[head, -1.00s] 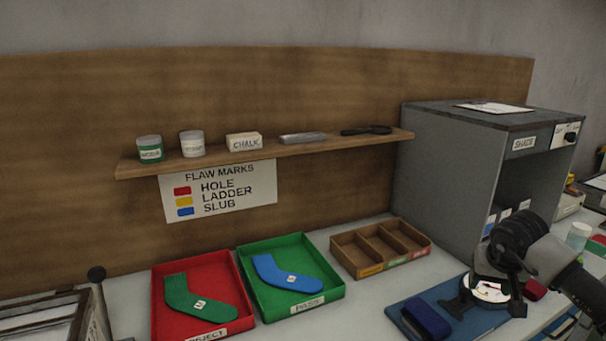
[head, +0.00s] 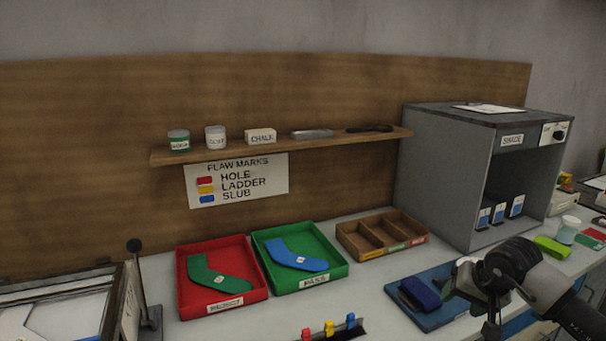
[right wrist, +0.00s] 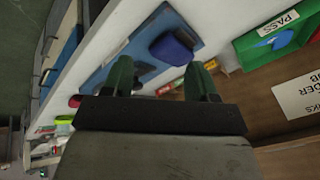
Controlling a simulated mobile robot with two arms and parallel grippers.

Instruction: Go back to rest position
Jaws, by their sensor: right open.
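My right gripper (head: 482,297) is at the lower right of the head view, over the right part of a blue mat (head: 448,314); its fingertips are partly hidden there. In the right wrist view its two green fingers (right wrist: 161,80) stand apart with nothing between them. My left gripper is in neither view. A green sock shape (head: 220,275) lies in the red reject tray (head: 186,300). A blue sock shape (head: 295,257) lies in the green pass tray (head: 335,262).
A dark blue block (head: 420,293) sits on the mat, left of my right gripper. A grey shade cabinet (head: 440,180) stands behind. A wooden divided box (head: 358,244), a rack with coloured clips (head: 330,330) and a framed panel (head: 60,295) are on the bench. A shelf (head: 290,146) crosses the back board.

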